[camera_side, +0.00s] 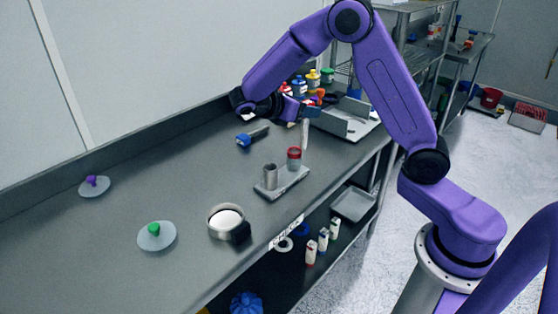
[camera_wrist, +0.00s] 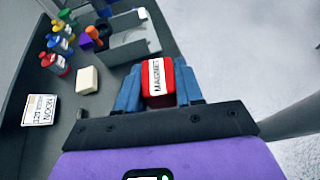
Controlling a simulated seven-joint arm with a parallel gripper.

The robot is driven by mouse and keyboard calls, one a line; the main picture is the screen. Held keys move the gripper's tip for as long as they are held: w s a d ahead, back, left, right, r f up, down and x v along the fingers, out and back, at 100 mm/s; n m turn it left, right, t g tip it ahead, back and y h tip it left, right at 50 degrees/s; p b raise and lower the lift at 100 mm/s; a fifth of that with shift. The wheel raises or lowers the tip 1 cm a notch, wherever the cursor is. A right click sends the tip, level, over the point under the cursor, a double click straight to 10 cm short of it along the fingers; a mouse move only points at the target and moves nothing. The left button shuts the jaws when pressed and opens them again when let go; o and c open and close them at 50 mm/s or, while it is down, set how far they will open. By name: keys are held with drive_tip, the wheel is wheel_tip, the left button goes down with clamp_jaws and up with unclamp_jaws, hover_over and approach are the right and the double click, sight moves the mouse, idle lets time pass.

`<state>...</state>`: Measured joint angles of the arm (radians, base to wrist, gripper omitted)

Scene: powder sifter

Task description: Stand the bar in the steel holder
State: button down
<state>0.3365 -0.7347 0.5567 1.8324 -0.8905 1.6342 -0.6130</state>
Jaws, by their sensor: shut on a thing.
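My gripper (camera_side: 302,112) is shut on the bar. In the wrist view my gripper (camera_wrist: 158,92) has its blue fingers on both sides of the bar's red head (camera_wrist: 159,90), which has a white MAGNET label. In the side view the pale bar (camera_side: 305,135) hangs nearly upright below the fingers, above the bench. The steel holder (camera_side: 270,177) is a small open grey cylinder on a flat base (camera_side: 288,187), lower and to the left of the bar. A red-topped cup (camera_side: 293,158) stands on the same base. The holder is not in the wrist view.
A white-filled round sieve or pan (camera_side: 226,219) and two discs with green (camera_side: 154,234) and purple (camera_side: 93,184) knobs lie on the bench. A blue-headed tool (camera_side: 245,140) lies behind the holder. Coloured bottles (camera_wrist: 55,60) and a metal tray (camera_side: 342,122) stand farther back.

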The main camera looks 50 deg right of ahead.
drive_tip(key=s+a+f+m+g+y, duration=0.5)
drive_tip(key=s+a+m+g+y, duration=0.5)
drive_tip(key=m+y, duration=0.75)
drive_tip(key=w+r+m+t+y, duration=0.35)
drive_tip(key=w+m+t, duration=0.25)
drive_tip(key=m+t, duration=0.35)
drive_tip(key=w+r+m+t+y, duration=0.3)
drive_tip(key=w+m+t+y, duration=0.2)
drive_tip(key=w+m+t, duration=0.45)
wheel_tip(320, 180, down, 9)
drive_tip(key=s+m+g, duration=0.1)
drive_tip(key=s+m, duration=0.1)
drive_tip(key=s, duration=0.1)
drive_tip(key=shift+a+f, duration=0.15)
drive_tip(key=shift+a, duration=0.2)
drive_tip(key=shift+f, duration=0.1)
drive_tip(key=c, duration=0.7)
unclamp_jaws()
